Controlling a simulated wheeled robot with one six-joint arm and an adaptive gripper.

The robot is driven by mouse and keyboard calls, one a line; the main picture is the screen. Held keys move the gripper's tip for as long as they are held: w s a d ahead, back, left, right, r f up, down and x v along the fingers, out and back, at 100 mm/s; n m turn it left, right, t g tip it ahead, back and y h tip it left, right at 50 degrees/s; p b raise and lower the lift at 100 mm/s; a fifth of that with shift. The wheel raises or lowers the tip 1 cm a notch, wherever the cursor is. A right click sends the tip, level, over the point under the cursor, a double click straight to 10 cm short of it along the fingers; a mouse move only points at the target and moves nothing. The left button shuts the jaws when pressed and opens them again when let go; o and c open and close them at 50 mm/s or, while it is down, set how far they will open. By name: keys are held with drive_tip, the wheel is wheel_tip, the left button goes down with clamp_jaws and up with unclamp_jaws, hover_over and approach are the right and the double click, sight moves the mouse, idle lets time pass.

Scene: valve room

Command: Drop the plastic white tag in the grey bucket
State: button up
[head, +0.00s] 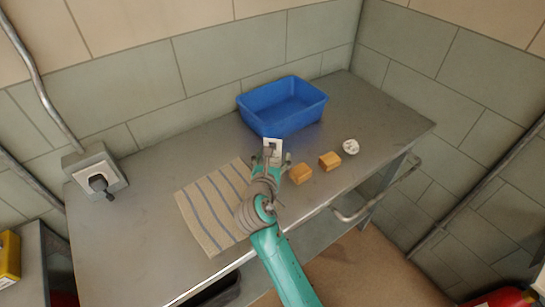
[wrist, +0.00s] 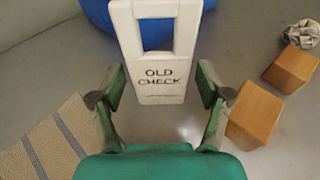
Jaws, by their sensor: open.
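The white plastic tag (head: 273,148) is in front of the blue tub on the metal bench. In the wrist view the tag (wrist: 158,88) shows the words "OLD CHECK" and a square opening near its top. My gripper (head: 271,163) is right at the tag's near end. In the wrist view my gripper (wrist: 160,99) is open, with one finger on each side of the tag's lower part and gaps between fingers and tag. I see no container that is clearly a grey bucket.
The blue tub (head: 262,122) stands behind the tag. Two wooden blocks (head: 301,174) (head: 330,161) and a crumpled white ball (head: 350,146) lie to the right. A striped cloth (head: 203,207) lies left. A dark container (head: 222,291) shows partly below the bench's front edge.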

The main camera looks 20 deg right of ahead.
drive_tip(key=shift+r, duration=0.1)
drive_tip(key=shift+s+a+r, duration=0.1)
drive_tip(key=shift+s+a, duration=0.05)
drive_tip(key=shift+s, duration=0.05)
drive_tip(key=v, duration=1)
drive_tip(key=shift+s+a+r, duration=0.1)
drive_tip(key=shift+s+a, duration=0.1)
drive_tip(key=shift+s, duration=0.15)
drive_tip(key=shift+o, duration=0.6)
drive_tip(key=shift+s+r, duration=0.1)
drive_tip(key=shift+s, duration=0.1)
drive_tip(key=shift+w+d+r+t+h, duration=0.15)
drive_tip(key=shift+r+t+h, duration=0.1)
drive_tip(key=shift+r+t, duration=0.25)
drive_tip(key=shift+w+r+t+h, duration=0.15)
drive_tip(key=shift+r+t+h, duration=0.1)
drive_tip(key=shift+r+t, duration=0.2)
drive_tip(key=shift+w+r, duration=0.2)
drive_tip(key=shift+w, duration=0.1)
drive_tip(key=shift+r+x, duration=0.15)
drive_tip(key=shift+x, duration=1.6)
drive_tip(key=shift+r+x, duration=0.15)
drive_tip(key=shift+x, duration=1.55)
drive_tip(key=shift+r+x, duration=0.15)
drive_tip(key=shift+x, duration=1.6)
drive_tip(key=c, duration=1.1)
drive_tip(key=shift+c, duration=0.2)
